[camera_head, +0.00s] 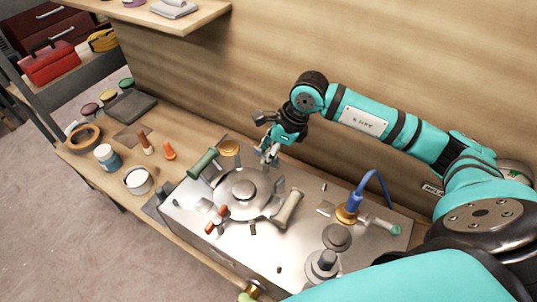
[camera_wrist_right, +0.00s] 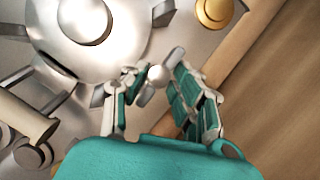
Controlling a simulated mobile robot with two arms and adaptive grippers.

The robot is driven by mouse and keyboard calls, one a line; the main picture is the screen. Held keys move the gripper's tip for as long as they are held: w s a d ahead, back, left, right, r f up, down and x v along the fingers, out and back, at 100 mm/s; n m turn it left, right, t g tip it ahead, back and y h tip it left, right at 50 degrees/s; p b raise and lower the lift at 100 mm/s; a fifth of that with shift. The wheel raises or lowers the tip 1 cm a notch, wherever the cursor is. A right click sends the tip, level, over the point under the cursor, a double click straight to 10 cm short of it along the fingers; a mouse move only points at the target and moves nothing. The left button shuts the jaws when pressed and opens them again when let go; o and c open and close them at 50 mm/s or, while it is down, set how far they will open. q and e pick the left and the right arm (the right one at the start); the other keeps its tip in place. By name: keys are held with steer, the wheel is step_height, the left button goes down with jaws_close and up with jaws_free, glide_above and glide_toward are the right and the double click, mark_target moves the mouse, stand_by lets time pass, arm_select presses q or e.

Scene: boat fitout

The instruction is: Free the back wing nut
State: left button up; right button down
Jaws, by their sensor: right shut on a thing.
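My right gripper (camera_head: 268,153) reaches down at the back of the metal stove top, behind the round silver domed part (camera_head: 243,190). In the right wrist view its two fingers (camera_wrist_right: 160,92) are closed around a small silver wing nut (camera_wrist_right: 157,75). The nut has a round middle and a grey wing on each side. It sits beside the rim of the large silver dome (camera_wrist_right: 85,20). In the head view the nut is mostly hidden by the fingers. My left gripper is not in view.
A green handle (camera_head: 203,164), a beige handle (camera_head: 287,207) and a red-handled part (camera_head: 217,220) surround the dome. A brass cap (camera_head: 229,147) is nearby. A white cup (camera_head: 138,181) and a jar (camera_head: 107,157) stand left.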

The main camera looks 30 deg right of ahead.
steer(key=shift+a, duration=0.15)
steer(key=c, duration=1.1)
jaws_free()
steer(key=shift+a, duration=0.1)
steer(key=v, duration=1.2)
